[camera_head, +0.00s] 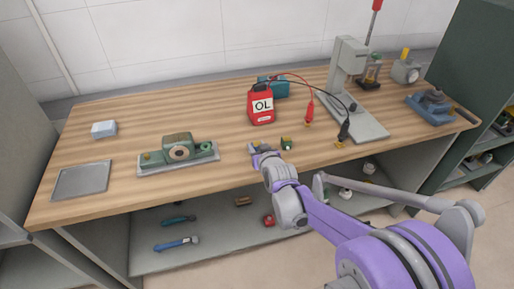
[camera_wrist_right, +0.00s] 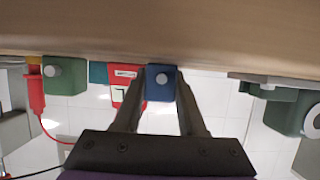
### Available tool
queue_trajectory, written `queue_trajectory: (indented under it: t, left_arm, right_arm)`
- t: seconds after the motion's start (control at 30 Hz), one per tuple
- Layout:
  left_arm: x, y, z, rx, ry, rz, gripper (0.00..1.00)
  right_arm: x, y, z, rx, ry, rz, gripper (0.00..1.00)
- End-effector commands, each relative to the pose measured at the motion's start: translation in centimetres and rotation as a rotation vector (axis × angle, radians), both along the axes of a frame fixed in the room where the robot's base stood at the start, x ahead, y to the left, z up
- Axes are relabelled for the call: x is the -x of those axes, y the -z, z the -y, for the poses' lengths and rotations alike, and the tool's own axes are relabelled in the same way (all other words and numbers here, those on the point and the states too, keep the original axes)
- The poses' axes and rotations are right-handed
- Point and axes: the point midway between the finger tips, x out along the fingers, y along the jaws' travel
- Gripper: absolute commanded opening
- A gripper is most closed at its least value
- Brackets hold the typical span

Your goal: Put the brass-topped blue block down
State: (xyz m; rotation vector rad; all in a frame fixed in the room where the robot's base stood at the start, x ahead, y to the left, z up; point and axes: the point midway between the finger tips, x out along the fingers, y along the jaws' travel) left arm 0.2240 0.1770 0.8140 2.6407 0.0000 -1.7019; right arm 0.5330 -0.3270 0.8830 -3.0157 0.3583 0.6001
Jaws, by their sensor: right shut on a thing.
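My right gripper (camera_head: 262,150) is low over the front of the wooden bench (camera_head: 225,121). In the right wrist view, which is upside down, the right gripper (camera_wrist_right: 160,90) is shut on a small blue block (camera_wrist_right: 159,88) with a round, pale grey-looking spot on its face. The block is between the fingertips, close to the bench surface; I cannot tell whether it touches. In the head view the block is too small and covered to make out. A green block (camera_head: 287,143) stands just right of the gripper and shows in the wrist view (camera_wrist_right: 66,82). My left gripper is out of view.
A red meter (camera_head: 261,108) stands behind the gripper, its leads running right to red (camera_head: 308,116) and black (camera_head: 344,131) probes. A green fixture (camera_head: 180,150) is to the left, a grey stand (camera_head: 345,75) to the right. Bench between fixture and gripper is clear.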

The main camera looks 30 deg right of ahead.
Motion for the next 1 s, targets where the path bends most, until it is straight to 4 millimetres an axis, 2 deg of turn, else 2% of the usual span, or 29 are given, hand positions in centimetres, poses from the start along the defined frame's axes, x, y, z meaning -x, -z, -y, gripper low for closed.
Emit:
queue_trajectory:
  t: [0.03,0.07,0.1,0.37,0.47,0.8,1.0]
  left_arm:
    - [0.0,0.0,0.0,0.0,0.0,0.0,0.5]
    - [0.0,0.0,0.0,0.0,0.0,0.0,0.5]
    - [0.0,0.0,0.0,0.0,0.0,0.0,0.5]
    - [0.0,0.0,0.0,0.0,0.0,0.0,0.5]
    - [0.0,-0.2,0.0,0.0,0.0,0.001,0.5]
    - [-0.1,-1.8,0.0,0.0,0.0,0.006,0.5]
    - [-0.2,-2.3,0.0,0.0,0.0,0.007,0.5]
  right_arm:
    - [0.0,0.0,0.0,0.0,0.0,0.0,0.07]
    - [0.0,0.0,0.0,0.0,0.0,0.0,0.01]
    - [0.0,0.0,0.0,0.0,0.0,0.0,0.0]
    - [0.0,-0.1,0.0,0.0,0.0,0.0,0.0]
    - [0.0,-0.7,0.0,0.0,0.0,0.001,0.0]
    - [0.0,-7.2,0.0,-0.001,0.0,0.001,0.0]
    - [0.0,-9.6,0.0,0.0,0.0,0.001,0.0]
